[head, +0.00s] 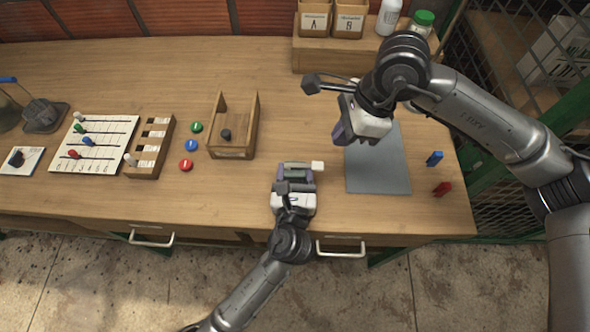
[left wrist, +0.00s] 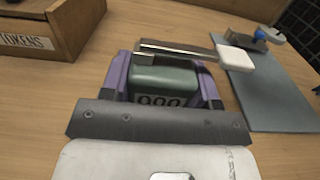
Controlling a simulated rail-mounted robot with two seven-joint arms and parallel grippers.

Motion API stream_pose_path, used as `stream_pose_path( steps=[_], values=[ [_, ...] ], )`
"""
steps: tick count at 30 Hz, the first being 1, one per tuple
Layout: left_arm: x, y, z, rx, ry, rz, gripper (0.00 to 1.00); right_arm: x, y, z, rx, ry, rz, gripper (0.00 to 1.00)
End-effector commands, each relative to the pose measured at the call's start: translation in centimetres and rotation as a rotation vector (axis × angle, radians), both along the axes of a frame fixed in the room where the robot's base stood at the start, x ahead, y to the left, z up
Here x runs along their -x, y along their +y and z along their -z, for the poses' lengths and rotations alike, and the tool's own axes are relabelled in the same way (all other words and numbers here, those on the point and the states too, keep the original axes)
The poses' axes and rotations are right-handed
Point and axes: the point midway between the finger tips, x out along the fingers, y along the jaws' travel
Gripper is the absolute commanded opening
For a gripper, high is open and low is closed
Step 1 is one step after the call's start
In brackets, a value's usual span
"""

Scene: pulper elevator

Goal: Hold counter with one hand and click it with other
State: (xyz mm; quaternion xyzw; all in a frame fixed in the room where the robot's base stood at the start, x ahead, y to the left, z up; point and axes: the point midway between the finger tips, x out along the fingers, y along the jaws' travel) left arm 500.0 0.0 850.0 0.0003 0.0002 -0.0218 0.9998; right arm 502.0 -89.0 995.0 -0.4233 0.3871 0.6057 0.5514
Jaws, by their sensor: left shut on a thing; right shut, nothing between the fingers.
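The counter (left wrist: 165,82) is a green box with a digit window that seems to read 000 and a metal lever ending in a white pad (left wrist: 235,57). It stands on the table near the front edge; in the head view the counter (head: 297,166) shows with its white pad to the right. My left gripper (head: 295,175) is shut on the counter, its purple fingers on both sides of the green body; the left wrist view shows them too (left wrist: 163,85). My right gripper (head: 342,133) is shut and empty, above the grey mat's left edge, to the right of the counter and apart from it.
The grey mat (head: 377,170) lies under the right gripper. A blue piece (head: 434,158) and a red piece (head: 442,188) are right of it. A wooden token box (head: 233,150), round tokens (head: 191,145) and a slider board (head: 98,150) are left. Bins (head: 331,52) stand behind.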

Motion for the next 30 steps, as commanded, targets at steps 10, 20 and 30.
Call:
stream_pose_path(
  steps=[10,20,30],
  values=[
    [0.0,0.0,0.0,0.000,0.001,0.000,0.30,0.0,0.0,0.1,0.000,0.001,0.001,0.00],
    [0.0,0.0,0.0,0.000,0.001,0.000,0.30,3.3,4.1,4.0,-0.094,0.098,-0.079,0.00],
    [0.0,0.0,0.1,-0.001,0.001,0.000,0.30,1.4,8.2,-1.8,-0.301,-0.379,-0.170,0.00]
  ],
)
